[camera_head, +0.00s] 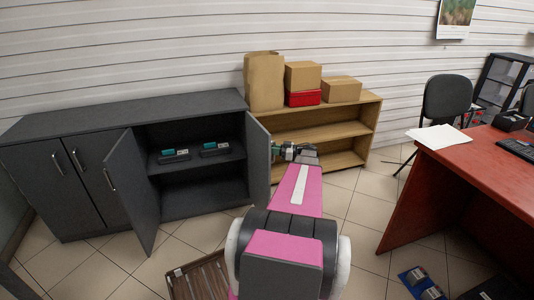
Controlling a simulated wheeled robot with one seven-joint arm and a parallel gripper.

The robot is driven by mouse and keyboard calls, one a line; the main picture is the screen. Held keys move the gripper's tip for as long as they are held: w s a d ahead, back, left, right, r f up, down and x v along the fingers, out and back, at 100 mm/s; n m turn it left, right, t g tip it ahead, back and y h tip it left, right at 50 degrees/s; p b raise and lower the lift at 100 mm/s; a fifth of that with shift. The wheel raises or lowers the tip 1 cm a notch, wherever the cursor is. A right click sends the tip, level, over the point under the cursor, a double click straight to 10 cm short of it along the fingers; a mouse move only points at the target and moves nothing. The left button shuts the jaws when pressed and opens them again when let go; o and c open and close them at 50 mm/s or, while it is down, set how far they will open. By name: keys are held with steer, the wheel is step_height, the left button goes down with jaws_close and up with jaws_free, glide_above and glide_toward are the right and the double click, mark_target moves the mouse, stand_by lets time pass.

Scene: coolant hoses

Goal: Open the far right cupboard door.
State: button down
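A dark grey cupboard (120,110) stands along the wall at the left. Its far right door (257,160) stands open, swung out from the right end of the cupboard. Its neighbour to the left, another door (132,190), is also open. My gripper (277,151) is at the right side of the far right door, close to its free edge. I cannot tell whether it touches the door. The fingers are small and dark here, so their opening does not show. The handle of the far right door is not visible.
Two closed doors (75,185) are at the cupboard's left. Small devices (215,149) sit on the inner shelf. A wooden shelf unit (370,125) with boxes stands to the right. A wooden crate (200,278) lies on the floor in front; a red desk (450,190) is at right.

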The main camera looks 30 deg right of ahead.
steer(key=shift+w+d+n+g+y, duration=0.3)
steer(key=shift+d+g, duration=0.1)
steer(key=shift+d, duration=0.4)
steer(key=c, duration=1.1)
jaws_free()
steer(key=shift+a, duration=0.1)
steer(key=v, duration=1.1)
steer(key=shift+w, duration=0.1)
